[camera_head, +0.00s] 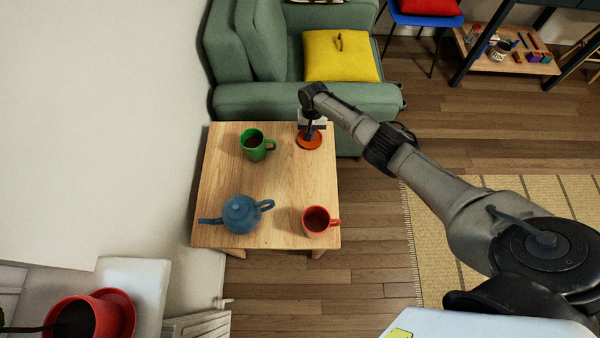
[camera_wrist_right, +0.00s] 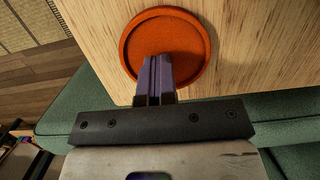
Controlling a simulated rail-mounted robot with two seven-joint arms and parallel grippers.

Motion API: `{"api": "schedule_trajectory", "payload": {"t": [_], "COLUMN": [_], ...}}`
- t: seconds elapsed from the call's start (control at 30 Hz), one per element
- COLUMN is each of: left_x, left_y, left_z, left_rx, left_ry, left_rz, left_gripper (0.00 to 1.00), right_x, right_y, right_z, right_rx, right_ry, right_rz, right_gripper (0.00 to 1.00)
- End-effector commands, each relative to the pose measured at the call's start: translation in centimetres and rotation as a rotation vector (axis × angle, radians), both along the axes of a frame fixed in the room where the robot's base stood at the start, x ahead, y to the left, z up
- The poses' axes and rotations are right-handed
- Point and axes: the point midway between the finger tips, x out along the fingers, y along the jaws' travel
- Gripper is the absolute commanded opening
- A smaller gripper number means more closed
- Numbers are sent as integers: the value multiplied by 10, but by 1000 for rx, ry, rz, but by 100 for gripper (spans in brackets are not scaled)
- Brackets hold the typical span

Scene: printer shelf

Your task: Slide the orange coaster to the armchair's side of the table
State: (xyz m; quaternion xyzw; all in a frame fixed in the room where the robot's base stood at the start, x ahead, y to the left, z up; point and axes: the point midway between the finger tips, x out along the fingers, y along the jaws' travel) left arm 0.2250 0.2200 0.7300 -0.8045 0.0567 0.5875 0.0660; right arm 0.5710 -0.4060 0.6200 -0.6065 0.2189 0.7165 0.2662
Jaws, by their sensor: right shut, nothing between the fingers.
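The orange coaster (camera_head: 309,143) lies flat on the wooden table (camera_head: 287,180), close to the edge beside the green armchair (camera_head: 290,97). It also shows in the right wrist view (camera_wrist_right: 165,38) as a round orange disc with a raised rim, near the table edge. My right gripper (camera_head: 309,133) is over the coaster. In the right wrist view its fingers (camera_wrist_right: 156,62) are closed together with their tips over the coaster's inside; I cannot tell whether they touch it. My left gripper is not in view.
On the table stand a green mug (camera_head: 253,147), a blue teapot (camera_head: 241,214) and a red mug (camera_head: 316,221). A yellow cushion (camera_head: 340,55) lies on the armchair. The middle of the table is clear. A shelf (camera_head: 507,62) stands at the upper right.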

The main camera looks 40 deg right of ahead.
Motion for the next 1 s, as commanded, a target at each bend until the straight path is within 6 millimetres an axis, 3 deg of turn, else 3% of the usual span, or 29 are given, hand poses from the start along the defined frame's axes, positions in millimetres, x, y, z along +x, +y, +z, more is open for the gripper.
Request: {"api": "schedule_trajectory", "payload": {"t": [0.03,0.33,0.67,0.8,1.0], "left_x": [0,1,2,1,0], "left_y": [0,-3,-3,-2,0], "left_z": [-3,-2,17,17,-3], "left_rx": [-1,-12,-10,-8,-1], "left_ry": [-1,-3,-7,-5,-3], "left_rz": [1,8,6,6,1], "left_gripper": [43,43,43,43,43], "right_x": [-9,-9,-9,-4,11], "right_y": [-8,-7,-6,-3,-15], "right_z": [-13,-13,5,5,2], "right_rx": [-16,-16,-12,-9,-9], "right_ry": [15,15,14,3,-1], "right_rz": [-5,-7,-8,-10,-12], "right_gripper": [0,0,0,0,0]}}
